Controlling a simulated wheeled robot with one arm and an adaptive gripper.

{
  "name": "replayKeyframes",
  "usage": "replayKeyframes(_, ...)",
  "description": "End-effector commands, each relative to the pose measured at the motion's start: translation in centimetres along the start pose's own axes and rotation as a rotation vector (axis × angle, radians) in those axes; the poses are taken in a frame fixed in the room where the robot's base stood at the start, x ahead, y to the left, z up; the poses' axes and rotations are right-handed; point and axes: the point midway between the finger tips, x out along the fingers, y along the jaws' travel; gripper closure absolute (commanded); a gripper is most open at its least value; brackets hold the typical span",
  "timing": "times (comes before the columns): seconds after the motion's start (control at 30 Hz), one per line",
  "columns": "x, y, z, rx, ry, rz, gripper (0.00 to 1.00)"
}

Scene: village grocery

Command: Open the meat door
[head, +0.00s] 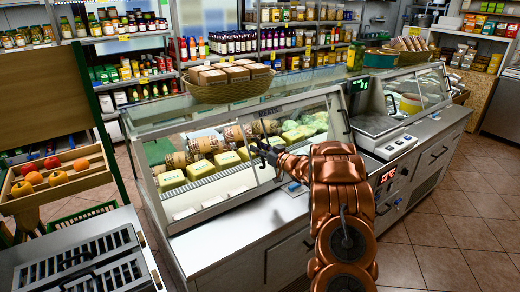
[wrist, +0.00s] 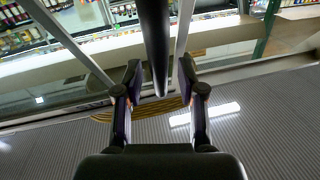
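The meat case (head: 245,120) is a glass-fronted counter with a small sign on its upper edge and packaged goods inside. Its slanted glass front looks closed. My gripper (head: 265,150) is in front of this glass, near its middle, at the end of my copper arm. In the wrist view my gripper (wrist: 160,76) is open, with a dark finger on each side. A dark round bar (wrist: 154,35), apparently a handle, runs down between the fingers. Gaps show on both sides of it, so I see no grip on it.
A wicker basket (head: 228,89) of packages stands on the case top. A scale (head: 378,130) sits on the counter to the right. Fruit crates (head: 55,185) and a dark slatted unit (head: 85,260) stand at left. Tiled floor (head: 440,235) is free at right.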

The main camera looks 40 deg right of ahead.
Motion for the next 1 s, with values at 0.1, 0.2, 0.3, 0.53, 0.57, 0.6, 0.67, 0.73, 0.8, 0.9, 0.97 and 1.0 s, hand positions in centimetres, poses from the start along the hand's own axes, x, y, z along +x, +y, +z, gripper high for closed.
replayKeyframes(0.1, 0.0, 0.0, 0.0, 0.0, 0.0, 0.0, 0.61)
replayKeyframes(0.2, -0.1, 0.0, 0.0, 0.0, 0.0, 0.0, 0.61)
replayKeyframes(0.3, -0.6, 0.1, -0.1, 0.0, 0.0, 0.002, 0.61)
replayKeyframes(0.53, -4.1, 0.1, 0.0, 0.003, -0.002, 0.004, 0.61)
replayKeyframes(0.57, -4.7, 0.1, 0.0, 0.003, 0.0, 0.004, 0.61)
replayKeyframes(0.6, -5.5, 0.1, -0.1, 0.001, 0.001, 0.004, 0.61)
replayKeyframes(0.67, -6.7, 0.2, -0.1, -0.002, 0.0, 0.004, 0.61)
replayKeyframes(0.73, -8.0, 0.2, -0.1, 0.001, -0.001, 0.005, 0.61)
replayKeyframes(0.8, -9.2, 0.1, 0.0, 0.001, -0.001, 0.004, 0.61)
replayKeyframes(0.9, -10.5, 0.1, 0.0, 0.0, 0.001, 0.003, 0.61)
replayKeyframes(0.97, -11.1, 0.1, 0.0, 0.0, 0.001, 0.002, 0.61)
replayKeyframes(1.0, -11.4, 0.1, 0.0, 0.0, 0.0, 0.001, 0.61)
